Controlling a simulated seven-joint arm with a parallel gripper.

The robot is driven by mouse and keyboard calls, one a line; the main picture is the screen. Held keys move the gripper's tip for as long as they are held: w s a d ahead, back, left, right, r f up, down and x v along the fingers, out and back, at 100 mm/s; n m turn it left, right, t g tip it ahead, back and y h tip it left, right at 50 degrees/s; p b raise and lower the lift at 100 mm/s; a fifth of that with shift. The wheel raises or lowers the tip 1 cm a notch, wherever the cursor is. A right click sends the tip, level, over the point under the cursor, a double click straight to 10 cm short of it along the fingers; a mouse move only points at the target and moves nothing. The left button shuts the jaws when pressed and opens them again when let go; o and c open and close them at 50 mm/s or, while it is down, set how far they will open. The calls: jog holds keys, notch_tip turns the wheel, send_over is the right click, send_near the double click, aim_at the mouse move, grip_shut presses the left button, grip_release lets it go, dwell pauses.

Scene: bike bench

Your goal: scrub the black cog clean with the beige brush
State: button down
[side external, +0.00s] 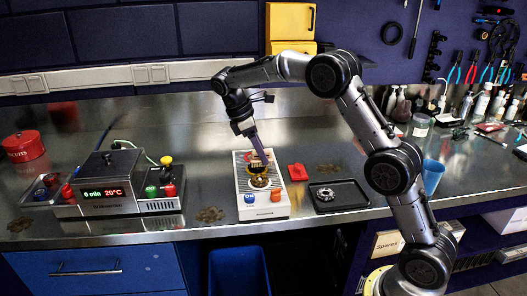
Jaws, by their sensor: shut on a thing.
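My gripper (258,153) points down over a white device (240,177) with a blue and an orange button at its front. It is shut on a small beige brush (257,167). A dark round cog (260,182) with a brownish middle lies on the device, right under the brush. The brush appears to be at the cog's upper face, but I cannot tell whether they touch. The brush partly hides the cog's far side.
A black tray (350,201) with a silver cog (325,193) lies to the right, and a red block (298,172) lies between it and the device. A control box (108,178) stands to the left. Blue cup (432,177) and bottles stand farther right. Dark stains mark the bench.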

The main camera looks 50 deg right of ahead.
aim_at(251, 156)
jog(key=shift+w+a, duration=1.15)
jog(key=shift+a, duration=0.05)
jog(key=shift+s+d, duration=1.4)
jog(key=shift+d, duration=0.05)
jog(key=shift+w+a, duration=1.4)
jog(key=shift+a, duration=0.05)
jog(key=shift+s+d, duration=1.4)
jog(key=shift+d, duration=0.05)
jog(key=shift+w+a, duration=0.1)
